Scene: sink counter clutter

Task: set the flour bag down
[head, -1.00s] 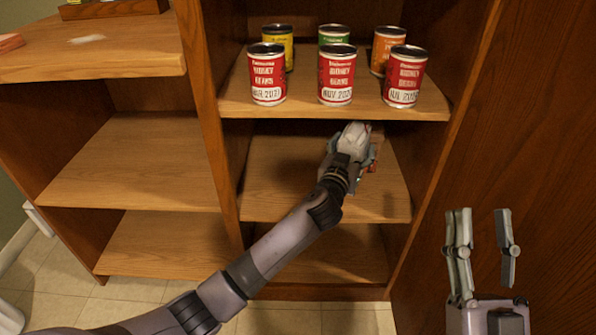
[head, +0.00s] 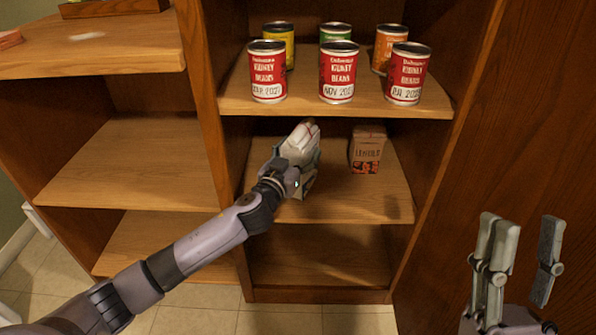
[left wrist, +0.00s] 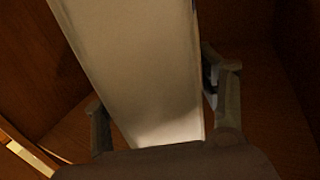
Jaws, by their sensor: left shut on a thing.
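The flour bag (head: 300,143), pale with a red mark, is in my left gripper (head: 296,160) at the left part of the middle shelf. In the left wrist view the pale face of the bag (left wrist: 135,70) fills the space between the two fingers (left wrist: 165,112), which are shut on it. The gripper hides part of the bag, and I cannot tell whether its base touches the shelf. My right gripper (head: 525,225) is open and empty at the lower right, in front of the cabinet's side.
A brown lentil package (head: 367,150) stands on the middle shelf (head: 355,203), right of the flour bag. Red kidney bean cans (head: 338,78) and other cans stand on the shelf above. Bare wood shows at the middle shelf's front. The lower shelf (head: 310,255) looks empty.

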